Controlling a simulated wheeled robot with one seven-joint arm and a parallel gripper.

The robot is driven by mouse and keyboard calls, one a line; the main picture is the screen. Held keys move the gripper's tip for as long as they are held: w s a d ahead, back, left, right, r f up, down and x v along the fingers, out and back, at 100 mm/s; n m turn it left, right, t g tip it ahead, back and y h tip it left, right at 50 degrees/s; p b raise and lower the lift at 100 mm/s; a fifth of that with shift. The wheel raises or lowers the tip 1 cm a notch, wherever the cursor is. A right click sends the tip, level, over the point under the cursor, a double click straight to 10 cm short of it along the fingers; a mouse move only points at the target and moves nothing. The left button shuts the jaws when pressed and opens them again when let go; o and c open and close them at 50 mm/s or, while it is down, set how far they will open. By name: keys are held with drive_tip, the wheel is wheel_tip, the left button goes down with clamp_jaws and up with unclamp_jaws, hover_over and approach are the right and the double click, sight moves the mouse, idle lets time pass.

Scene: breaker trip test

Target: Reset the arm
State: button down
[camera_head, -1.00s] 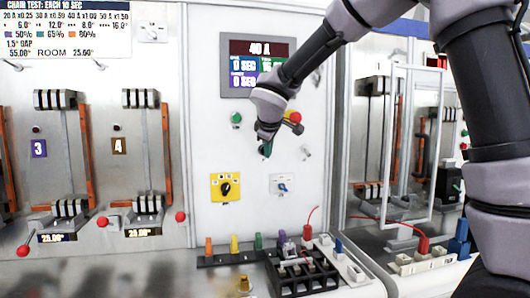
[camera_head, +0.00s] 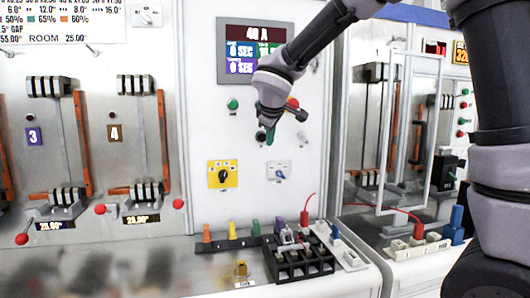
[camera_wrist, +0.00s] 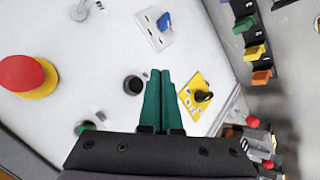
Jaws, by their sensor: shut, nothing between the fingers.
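My gripper (camera_head: 266,138) is in front of the white control panel (camera_head: 215,140), below the display (camera_head: 255,55). In the wrist view its green fingers (camera_wrist: 161,85) are together with nothing between them. The fingertips point toward the panel between a dark round button (camera_wrist: 133,84) and the yellow selector plate (camera_wrist: 196,97); I cannot tell whether they touch the panel. A red mushroom button on a yellow collar (camera_wrist: 28,76) is at the left of the wrist view. A green button (camera_head: 233,104) is left of my gripper in the head view.
Colored plugs (camera_head: 231,231) stand in a row on the bench below, beside a black terminal block (camera_head: 300,260) with a red lead. Breaker bays 3 and 4 (camera_head: 115,132) are at left. A clear-fronted cabinet with a white frame (camera_head: 412,130) is at right.

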drive_tip(key=s+d+r+m+g+h, duration=0.15)
drive_tip(key=s+d+m, duration=0.25)
drive_tip(key=d, duration=0.5)
drive_tip(key=s+d+r+m+y, duration=0.15)
drive_tip(key=s+d+m, duration=0.25)
drive_tip(key=d, duration=0.6)
drive_tip(key=s+d+m, duration=0.3)
drive_tip(key=s+m, duration=0.1)
drive_tip(key=s, duration=0.4)
drive_tip(key=s+d+m+y, duration=0.1)
drive_tip(key=s+d+m, duration=0.3)
drive_tip(key=s, duration=0.4)
drive_tip(key=shift+s+f+m, duration=0.3)
drive_tip(key=shift+s+m, duration=0.1)
drive_tip(key=shift+m, duration=0.1)
drive_tip(key=shift+g+y, duration=0.25)
drive_tip(key=shift+y, duration=0.05)
